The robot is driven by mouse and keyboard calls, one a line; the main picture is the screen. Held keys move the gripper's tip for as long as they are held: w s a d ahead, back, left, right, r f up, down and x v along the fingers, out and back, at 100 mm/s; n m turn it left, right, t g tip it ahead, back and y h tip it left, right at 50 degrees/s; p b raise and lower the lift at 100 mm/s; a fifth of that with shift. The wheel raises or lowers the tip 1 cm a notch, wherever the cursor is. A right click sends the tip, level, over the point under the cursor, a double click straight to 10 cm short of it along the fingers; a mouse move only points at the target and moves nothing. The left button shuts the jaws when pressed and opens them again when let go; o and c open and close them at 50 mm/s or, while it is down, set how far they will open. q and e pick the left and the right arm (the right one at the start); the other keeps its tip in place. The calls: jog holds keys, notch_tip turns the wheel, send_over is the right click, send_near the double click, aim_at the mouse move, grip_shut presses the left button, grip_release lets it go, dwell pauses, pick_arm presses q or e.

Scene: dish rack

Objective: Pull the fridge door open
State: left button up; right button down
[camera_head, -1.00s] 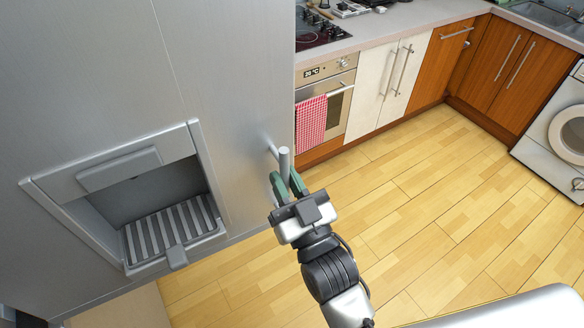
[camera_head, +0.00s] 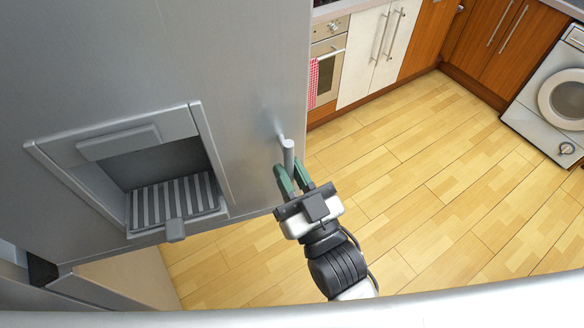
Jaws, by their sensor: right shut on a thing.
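The grey metal fridge door (camera_head: 240,70) fills the left of the head view. A recessed dispenser with a striped tray (camera_head: 172,203) is set in it. Near the door's right edge a slim upright bar handle (camera_head: 288,156) stands out from the surface. My right gripper (camera_head: 294,176) has its green fingers at the handle, one on each side, and is shut on it. The lower part of the handle is hidden by the fingers. How far the door stands from the fridge body cannot be told. My left gripper is not in view.
Wooden floor (camera_head: 420,190) lies clear to the right of the door. Behind it are an oven (camera_head: 328,62) with a red checked towel (camera_head: 313,82), white cabinets (camera_head: 372,50), wooden cabinets (camera_head: 430,40) and a washing machine (camera_head: 545,105) at far right.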

jog(key=c, duration=1.1)
grip_release()
jog(key=shift+a, duration=0.1)
jog(key=b+v, duration=0.4)
jog(key=v, duration=0.7)
jog(key=shift+b, duration=0.35)
jog(key=shift+w, duration=0.1)
